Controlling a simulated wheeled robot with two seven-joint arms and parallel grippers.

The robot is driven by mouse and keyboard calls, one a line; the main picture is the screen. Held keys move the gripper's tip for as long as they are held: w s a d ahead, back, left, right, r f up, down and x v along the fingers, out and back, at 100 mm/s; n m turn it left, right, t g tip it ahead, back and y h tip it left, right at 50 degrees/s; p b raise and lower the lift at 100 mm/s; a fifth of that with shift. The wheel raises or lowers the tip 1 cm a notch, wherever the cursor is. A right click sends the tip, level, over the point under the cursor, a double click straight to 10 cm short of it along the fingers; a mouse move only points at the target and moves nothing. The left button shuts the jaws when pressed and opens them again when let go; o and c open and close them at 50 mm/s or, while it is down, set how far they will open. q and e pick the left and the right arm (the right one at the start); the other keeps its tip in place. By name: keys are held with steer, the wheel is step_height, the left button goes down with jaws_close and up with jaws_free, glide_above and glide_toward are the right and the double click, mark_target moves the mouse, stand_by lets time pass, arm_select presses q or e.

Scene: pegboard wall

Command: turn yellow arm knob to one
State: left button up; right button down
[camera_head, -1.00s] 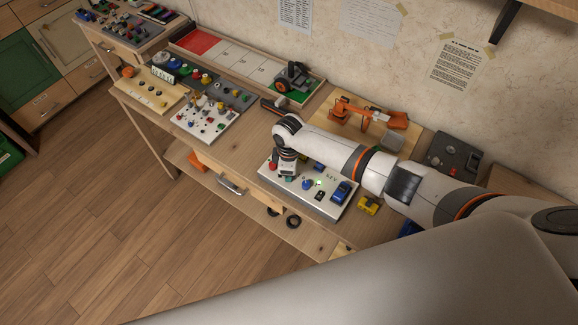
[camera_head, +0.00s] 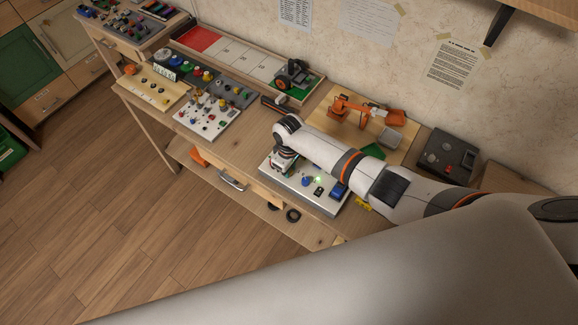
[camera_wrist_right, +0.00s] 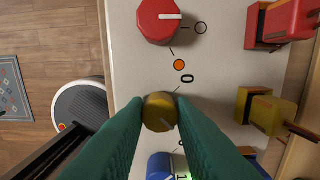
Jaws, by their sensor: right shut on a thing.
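The yellow knob (camera_wrist_right: 160,112) stands on a white panel (camera_wrist_right: 215,65) in the right wrist view. The fingers of my right gripper (camera_wrist_right: 159,118) are closed on its two sides. A short pale mark shows on the knob's lower part. An orange lamp (camera_wrist_right: 179,65) and a printed 0 are just above the knob; its lower label is largely hidden by a finger. In the head view, my right gripper (camera_head: 281,166) is down at the left part of the panel (camera_head: 325,207), and the yellow knob is hidden there. My left gripper is not in view.
A red knob (camera_wrist_right: 159,20) is above the yellow one and a blue knob (camera_wrist_right: 160,166) below it, close to the fingers. A green lamp (camera_head: 317,180) glows on the panel. An orange toy arm (camera_head: 350,107) stands behind.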

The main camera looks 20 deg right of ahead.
steer(key=c, duration=1.2)
jaws_free()
steer(key=shift+r, duration=0.1)
step_height(320, 180, up, 12)
steer(key=b, duration=0.1)
